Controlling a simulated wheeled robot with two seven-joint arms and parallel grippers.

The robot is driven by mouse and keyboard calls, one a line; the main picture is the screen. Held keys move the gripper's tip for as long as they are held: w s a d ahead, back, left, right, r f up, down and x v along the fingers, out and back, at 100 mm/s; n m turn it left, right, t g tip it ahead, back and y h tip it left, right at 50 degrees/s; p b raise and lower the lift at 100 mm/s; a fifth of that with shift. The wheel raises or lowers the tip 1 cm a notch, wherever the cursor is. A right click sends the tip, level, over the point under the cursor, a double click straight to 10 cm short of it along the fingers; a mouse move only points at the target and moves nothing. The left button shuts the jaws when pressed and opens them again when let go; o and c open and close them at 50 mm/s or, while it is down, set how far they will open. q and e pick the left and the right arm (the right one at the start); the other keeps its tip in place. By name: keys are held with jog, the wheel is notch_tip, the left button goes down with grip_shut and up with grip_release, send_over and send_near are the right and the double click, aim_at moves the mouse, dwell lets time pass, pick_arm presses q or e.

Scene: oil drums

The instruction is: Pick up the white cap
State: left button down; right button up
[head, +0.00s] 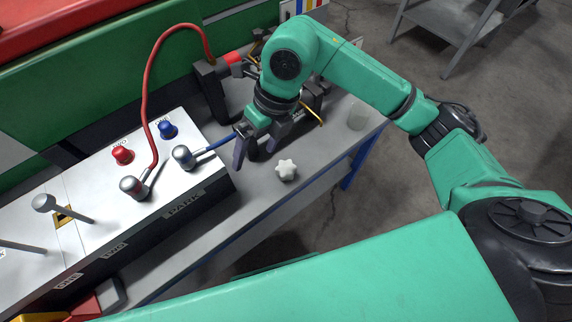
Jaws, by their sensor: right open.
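The white cap (286,169) is a small star-shaped knob. It lies on the grey bench top (262,203), to the right of the control box. My right gripper (254,158) hangs just to the left of and above the cap, with its fingers pointing down. Its jaws are open, and nothing shows between them. The gripper and the cap appear apart. My left gripper is not in view.
A control box (205,178) with red and blue knobs, levers and plugs with red and blue cables stands left of the cap. Dark devices (214,90) stand behind. Bare bench lies right of the cap.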

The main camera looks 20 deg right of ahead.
aim_at(286, 168)
jog(key=w+d+m+h, duration=0.1)
jog(key=w+d+h, duration=0.1)
jog(key=d+h, duration=0.35)
jog(key=shift+y, duration=0.85)
jog(key=f+p, duration=0.1)
jog(key=f, duration=0.4)
jog(key=f+p, duration=0.1)
jog(key=f, duration=0.4)
jog(key=d+f+p, duration=0.1)
jog(key=f, duration=0.4)
jog(key=shift+s, duration=0.25)
grip_shut()
jog(key=shift+r, duration=0.15)
